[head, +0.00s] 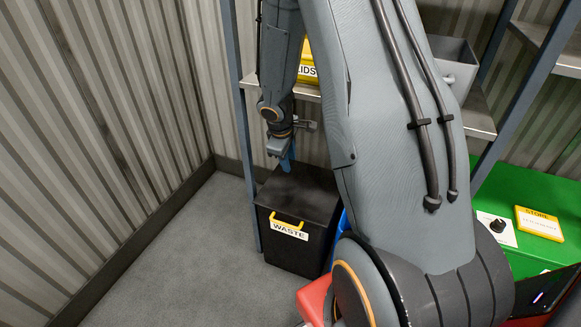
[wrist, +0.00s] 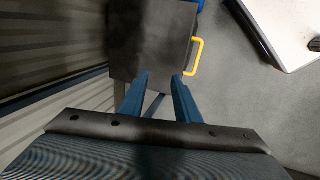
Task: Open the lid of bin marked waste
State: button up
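The black bin (head: 296,250) with a white WASTE label (head: 288,230) stands on the floor against the shelf's lower left. Its flat dark lid (head: 300,190) looks shut. A yellow handle (head: 287,218) is on the front near the lid's edge. In the wrist view, the lid (wrist: 150,40) is below and the handle (wrist: 197,57) is to the right of the fingers. My gripper (head: 286,165) points down over the back part of the lid. Its blue fingers (wrist: 160,77) are apart with nothing between them. Whether the fingertips touch the lid is unclear.
A metal shelf (head: 480,118) stands behind the bin, with a yellow LIDS container (head: 307,72) and a grey bin (head: 455,68). A blue object (head: 341,225) is right of the waste bin. A green cabinet (head: 540,195) is at right. The floor left of the bin is clear.

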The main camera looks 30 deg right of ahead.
jog(key=x, duration=0.4)
jog(key=shift+d+f+b, duration=0.1)
jog(key=shift+f+b, duration=0.25)
jog(key=shift+f, duration=0.05)
grip_shut()
dwell(1.0)
grip_release()
